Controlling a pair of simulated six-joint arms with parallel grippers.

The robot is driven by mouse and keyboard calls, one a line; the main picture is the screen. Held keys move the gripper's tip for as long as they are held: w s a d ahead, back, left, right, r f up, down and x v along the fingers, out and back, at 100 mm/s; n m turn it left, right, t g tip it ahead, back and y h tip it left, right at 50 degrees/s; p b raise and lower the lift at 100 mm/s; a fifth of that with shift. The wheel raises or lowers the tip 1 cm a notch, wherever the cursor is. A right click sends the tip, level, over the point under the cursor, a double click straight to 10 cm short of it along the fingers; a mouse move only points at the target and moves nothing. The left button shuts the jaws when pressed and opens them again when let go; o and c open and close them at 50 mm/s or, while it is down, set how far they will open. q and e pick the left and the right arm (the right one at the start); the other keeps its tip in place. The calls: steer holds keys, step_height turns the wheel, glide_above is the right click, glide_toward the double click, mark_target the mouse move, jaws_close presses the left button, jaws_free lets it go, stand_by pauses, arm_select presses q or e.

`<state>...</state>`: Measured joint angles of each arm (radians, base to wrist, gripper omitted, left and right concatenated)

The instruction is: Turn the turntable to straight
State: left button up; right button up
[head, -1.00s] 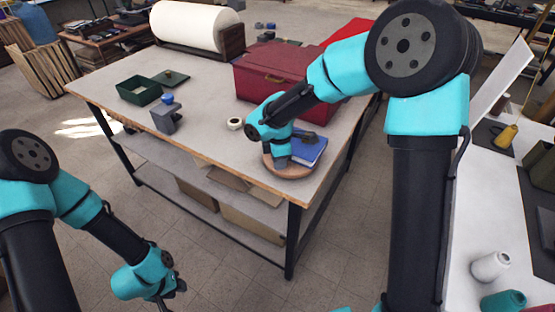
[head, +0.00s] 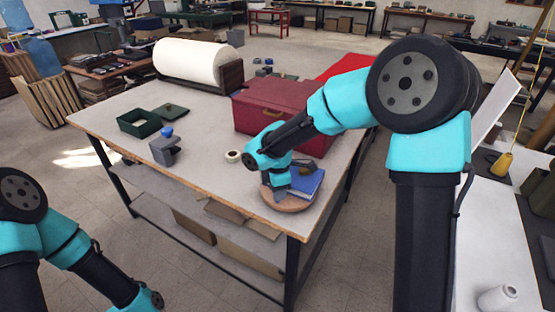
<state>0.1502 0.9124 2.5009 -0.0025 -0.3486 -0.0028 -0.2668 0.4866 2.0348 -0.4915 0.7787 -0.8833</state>
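The turntable (head: 291,206) is a round wooden disc near the front right corner of the grey table. A blue book (head: 308,184) lies on it, set at an angle. My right gripper (head: 279,194) points down over the disc at the left side of the book. Its fingertips are small and partly hidden, so I cannot tell whether they are open or touch the book. The back of the turntable is hidden by the book and my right gripper. My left arm is at the lower left, with its fingers below the picture edge.
A red case (head: 275,105) stands behind my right arm. A white tape roll (head: 233,156), a grey stand with a blue knob (head: 166,149) and a green open box (head: 139,123) are to the left. A large white roll (head: 196,61) is at the back. The table's middle is clear.

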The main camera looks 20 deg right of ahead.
step_height(320, 180, up, 16)
stand_by(0.5)
steer(key=shift+f, duration=0.15)
